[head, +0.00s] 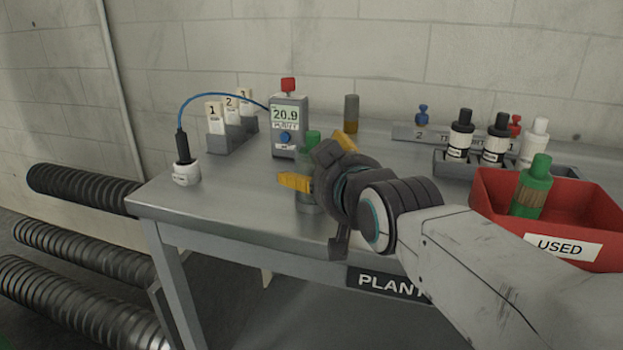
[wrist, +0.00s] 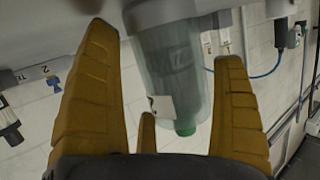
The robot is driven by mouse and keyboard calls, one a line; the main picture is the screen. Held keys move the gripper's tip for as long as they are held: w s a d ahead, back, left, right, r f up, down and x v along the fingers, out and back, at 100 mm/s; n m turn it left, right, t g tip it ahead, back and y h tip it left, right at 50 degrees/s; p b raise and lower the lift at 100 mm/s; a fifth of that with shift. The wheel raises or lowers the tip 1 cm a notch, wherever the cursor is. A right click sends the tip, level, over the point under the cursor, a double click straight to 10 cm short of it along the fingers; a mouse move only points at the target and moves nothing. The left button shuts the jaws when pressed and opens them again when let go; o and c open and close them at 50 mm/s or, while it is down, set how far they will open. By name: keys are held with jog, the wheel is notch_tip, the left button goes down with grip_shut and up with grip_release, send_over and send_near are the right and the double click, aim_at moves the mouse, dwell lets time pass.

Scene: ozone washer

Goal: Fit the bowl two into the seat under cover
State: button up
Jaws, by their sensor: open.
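A translucent grey-green cylinder with a green cap (head: 312,138) stands upright near the table's front edge, partly hidden by my gripper. It may be bowl two; its marking is too faint to be sure. In the wrist view, which is upside down, the cylinder (wrist: 172,60) shows between my yellow fingers, with a pale label on its side. My gripper (head: 316,164) is open, one finger on each side of it, with a visible gap at the right finger in the wrist view. I cannot pick out the seat or its cover.
A meter (head: 289,125) reading 20.9 and a numbered card rack (head: 231,137) stand behind and left. A white socket cup (head: 187,175) holds a blue-cabled plug.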

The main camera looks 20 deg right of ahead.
jog(key=shift+c, duration=0.3)
jog(key=c, duration=1)
jog(key=shift+r, duration=0.2)
